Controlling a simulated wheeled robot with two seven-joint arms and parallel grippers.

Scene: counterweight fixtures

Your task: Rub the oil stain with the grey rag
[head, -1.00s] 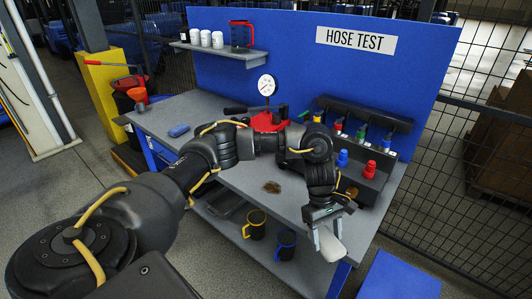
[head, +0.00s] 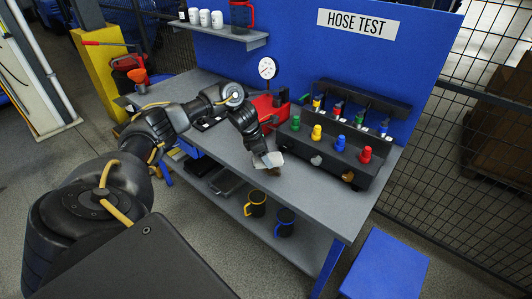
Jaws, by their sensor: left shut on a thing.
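My left gripper (head: 262,155) is over the middle of the grey bench top (head: 310,195), shut on the pale grey rag (head: 267,160). The rag is low, at or just above the bench surface; I cannot tell whether it touches. The brown oil stain (head: 275,171) shows just at the near edge of the rag, and the rag and fingers cover part of it. My right gripper is not in view.
A black hose rack (head: 325,158) with coloured fittings stands to the right of the rag. A red tool (head: 268,105) and a round gauge (head: 267,68) are behind. Two mugs (head: 256,204) stand on the lower shelf. The bench's front right is clear.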

